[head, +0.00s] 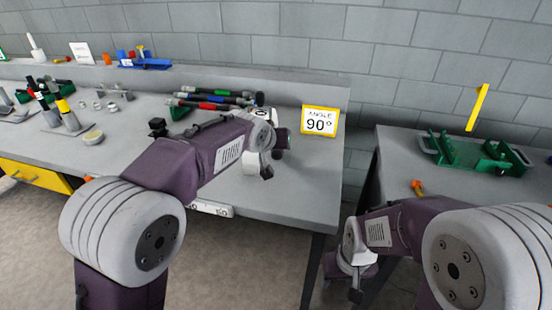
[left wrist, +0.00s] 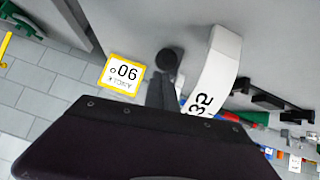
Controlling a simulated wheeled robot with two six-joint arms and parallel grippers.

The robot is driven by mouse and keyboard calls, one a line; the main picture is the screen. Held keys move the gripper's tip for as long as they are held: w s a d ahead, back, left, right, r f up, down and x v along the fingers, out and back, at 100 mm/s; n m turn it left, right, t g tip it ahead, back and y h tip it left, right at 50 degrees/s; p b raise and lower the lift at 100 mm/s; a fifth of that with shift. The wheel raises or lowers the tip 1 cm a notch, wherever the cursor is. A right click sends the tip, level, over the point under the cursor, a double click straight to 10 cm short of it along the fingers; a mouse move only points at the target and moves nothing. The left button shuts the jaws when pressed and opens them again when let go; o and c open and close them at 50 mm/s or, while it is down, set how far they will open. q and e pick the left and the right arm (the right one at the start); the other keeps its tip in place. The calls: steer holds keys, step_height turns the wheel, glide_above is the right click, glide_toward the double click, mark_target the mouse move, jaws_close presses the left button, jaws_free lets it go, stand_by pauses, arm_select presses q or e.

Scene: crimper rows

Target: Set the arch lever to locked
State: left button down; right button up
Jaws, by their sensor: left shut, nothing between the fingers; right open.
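In the left wrist view, a white curved band with dark digits (left wrist: 217,70) stands on the grey bench, and a round black knob (left wrist: 169,61) shows beside it. They look like parts of the arch lever; its setting cannot be read. My left gripper (left wrist: 160,94) is shut and empty, its dark fingers right by the knob; whether they touch it I cannot tell. In the head view my left wrist hides most of this spot. My right gripper (head: 356,291) is open, low in front of the right bench, away from the lever.
A yellow-framed "ANGLE 90°" sign (head: 320,121) stands at the bench's right end. Crimpers with coloured handles (head: 215,98) lie behind my left arm. A green fixture (head: 470,157) sits on the right bench (head: 397,152). A gap separates the benches.

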mark_target(275, 154)
arm_select(q)
steer(key=shift+s+a+f+t+h+b, duration=0.15)
steer(key=shift+f+t+b, duration=0.35)
steer(key=shift+b, duration=1.2)
steer(key=shift+s+f+t+h+b, duration=0.1)
steer(key=shift+s+f+t+b, duration=0.35)
steer(key=shift+b, duration=1.25)
steer(key=shift+s+a+f+t+h+b, duration=0.2)
steer(key=shift+f+b, duration=0.45)
steer(key=shift+b, duration=1.05)
steer(key=shift+w+d+r+t+b, duration=0.15)
steer(key=shift+t+b, duration=0.1)
steer(key=shift+b, duration=0.3)
steer(key=shift+r, duration=0.15)
steer(key=shift+s+a+r, duration=0.2)
steer(key=shift+s, duration=0.25)
steer(key=p+v, duration=0.1)
steer(key=v, duration=0.7)
